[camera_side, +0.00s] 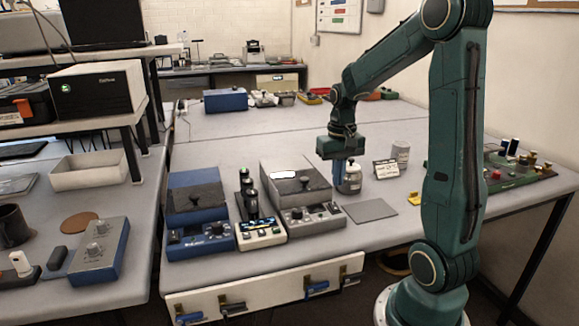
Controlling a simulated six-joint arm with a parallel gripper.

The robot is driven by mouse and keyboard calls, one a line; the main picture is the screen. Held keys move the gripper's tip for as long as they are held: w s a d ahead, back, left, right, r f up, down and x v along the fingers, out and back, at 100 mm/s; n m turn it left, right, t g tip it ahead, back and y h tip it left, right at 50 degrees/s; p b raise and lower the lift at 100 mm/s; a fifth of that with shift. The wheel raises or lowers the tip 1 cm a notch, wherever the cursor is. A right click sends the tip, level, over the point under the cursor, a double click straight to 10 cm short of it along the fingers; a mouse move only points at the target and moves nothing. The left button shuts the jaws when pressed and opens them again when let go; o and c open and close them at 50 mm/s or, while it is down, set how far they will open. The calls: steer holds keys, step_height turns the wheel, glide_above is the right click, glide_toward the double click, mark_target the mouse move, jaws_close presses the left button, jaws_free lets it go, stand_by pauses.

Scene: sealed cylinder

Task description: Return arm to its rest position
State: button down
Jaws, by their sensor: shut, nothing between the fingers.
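My green arm reaches from the right over the table (230,275). My gripper (338,180) points down and is shut, with nothing visible held in it. It is just left of a small metal-lidded jar (351,180) and partly overlaps it in this view. I cannot tell whether the fingers touch the jar. A grey cylinder (400,152) stands upright farther right, behind a small printed card (386,168).
A flat grey pad (369,210) lies in front. A green board (510,170) with knobs sits at the right. Free table lies behind.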

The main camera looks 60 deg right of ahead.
steer(key=s+a+r+n+t, duration=0.2)
steer(key=a+r+n, duration=0.1)
steer(key=a, duration=0.4)
steer(key=s+a+r+n+t, duration=0.1)
steer(key=s+a+r+n, duration=0.2)
steer(key=a, duration=0.5)
steer(key=s+a+r+n+t, duration=0.2)
steer(key=a+r+n, duration=0.1)
steer(key=a, duration=0.4)
steer(key=shift+s+a+r+t, duration=0.25)
steer(key=shift+s+t, duration=0.05)
steer(key=shift+s, duration=0.1)
